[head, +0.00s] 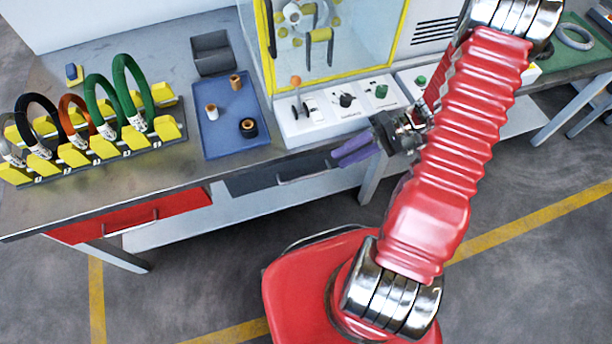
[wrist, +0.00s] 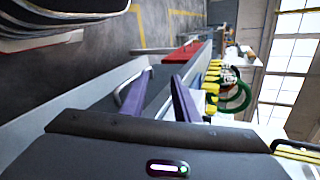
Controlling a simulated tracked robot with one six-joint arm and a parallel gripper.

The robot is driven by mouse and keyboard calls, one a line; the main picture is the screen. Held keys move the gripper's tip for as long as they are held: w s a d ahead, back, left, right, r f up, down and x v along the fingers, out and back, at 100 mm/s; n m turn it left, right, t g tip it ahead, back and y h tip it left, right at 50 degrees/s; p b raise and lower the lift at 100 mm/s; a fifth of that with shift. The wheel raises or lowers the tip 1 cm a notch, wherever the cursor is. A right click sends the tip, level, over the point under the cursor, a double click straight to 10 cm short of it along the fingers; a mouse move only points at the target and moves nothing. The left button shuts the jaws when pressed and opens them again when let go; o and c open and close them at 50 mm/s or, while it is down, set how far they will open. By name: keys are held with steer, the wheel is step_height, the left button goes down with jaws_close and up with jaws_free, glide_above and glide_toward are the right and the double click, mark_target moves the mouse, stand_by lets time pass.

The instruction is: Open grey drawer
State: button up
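The grey drawer (head: 250,182) sits under the front edge of the workbench, to the right of the red drawer. Its front looks flush with the bench, so it appears shut. A bar handle (head: 303,177) runs along its front; the handle (wrist: 124,88) also shows in the wrist view, ahead of my fingers. My gripper (head: 340,158) has purple fingers and is just in front of the bench edge, to the right of and above the handle. In the wrist view my gripper (wrist: 160,78) is open, with a gap between the fingers and nothing held. The fingers look apart from the handle.
A red drawer (head: 135,215) is further left under the bench. On the bench stand a yellow rack (head: 100,148) with several coils, a blue tray (head: 228,112) with small spools, and a yellow-framed machine (head: 330,50). A bench leg (head: 372,185) stands right of the drawer.

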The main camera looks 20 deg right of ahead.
mark_target(307, 177)
step_height(307, 177, down, 12)
steer(key=s+d+m+t+y, duration=0.1)
steer(key=d+m+t+y, duration=0.1)
steer(key=t, duration=0.4)
steer(key=shift+s+d+r+m+y, duration=0.2)
steer(key=shift+s+d+m+y, duration=0.2)
steer(key=shift+m+y, duration=0.25)
steer(key=shift+w, duration=0.1)
steer(key=x, duration=1.3)
steer(key=shift+w+a, duration=0.3)
steer(key=shift+c, duration=0.7)
jaws_close()
steer(key=shift+f, duration=0.1)
steer(key=shift+a, duration=0.15)
steer(key=shift+s, duration=0.15)
